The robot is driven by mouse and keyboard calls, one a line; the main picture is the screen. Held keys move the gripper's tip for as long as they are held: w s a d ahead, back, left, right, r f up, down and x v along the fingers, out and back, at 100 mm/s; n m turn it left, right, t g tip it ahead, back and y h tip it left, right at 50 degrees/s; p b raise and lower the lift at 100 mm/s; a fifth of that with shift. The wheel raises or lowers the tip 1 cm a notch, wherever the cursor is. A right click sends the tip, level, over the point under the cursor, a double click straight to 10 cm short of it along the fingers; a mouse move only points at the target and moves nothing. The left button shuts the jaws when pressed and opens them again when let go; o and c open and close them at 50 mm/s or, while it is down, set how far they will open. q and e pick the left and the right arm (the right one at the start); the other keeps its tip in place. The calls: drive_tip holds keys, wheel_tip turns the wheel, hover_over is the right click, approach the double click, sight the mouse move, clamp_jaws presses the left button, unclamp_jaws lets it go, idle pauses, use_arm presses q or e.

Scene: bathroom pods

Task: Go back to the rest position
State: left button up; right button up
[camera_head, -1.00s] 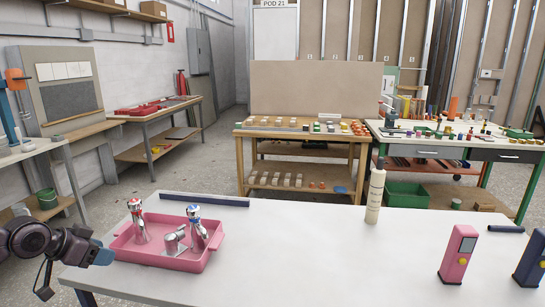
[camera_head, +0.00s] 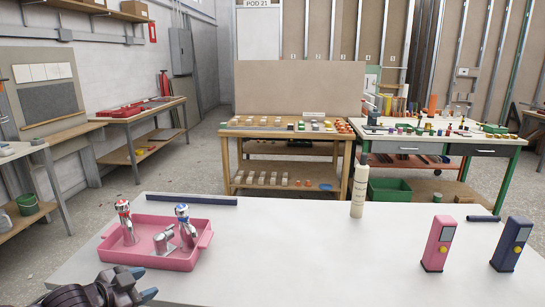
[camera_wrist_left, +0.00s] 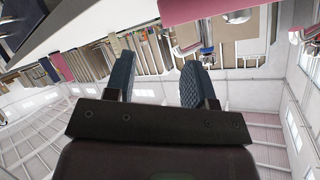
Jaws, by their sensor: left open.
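My left gripper (camera_head: 142,284) is at the lower left of the head view, at the near left part of the white table (camera_head: 290,265), just in front of the pink tray. In the left wrist view its two blue fingers (camera_wrist_left: 155,85) are apart with nothing between them. The pink tray (camera_head: 168,258) holds two chrome taps, one with a red top (camera_head: 126,222) and one with a blue top (camera_head: 185,228), and a shorter chrome piece (camera_head: 163,241) between them. The gripper is apart from these. My right gripper is not in view.
A cream bottle (camera_head: 358,192) stands near the table's far edge. A pink device (camera_head: 437,244) and a dark blue device (camera_head: 510,245) stand at the right. Dark bars lie at the far left (camera_head: 191,199) and far right (camera_head: 483,218). The table's middle is clear.

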use_arm(q)
drive_tip(key=s+d+f+n+y, duration=0.1)
drive_tip(key=s+f+n, duration=0.4)
drive_tip(key=s+f, duration=0.5)
drive_tip(key=s+d+f+n+y, duration=0.2)
drive_tip(key=s+f+n+y, duration=0.2)
drive_tip(key=s+f, duration=0.6)
drive_tip(key=s, duration=0.8)
drive_tip(key=shift+s+n+g+y, duration=0.15)
drive_tip(key=shift+n+g+y, duration=0.15)
drive_tip(key=shift+n, duration=0.1)
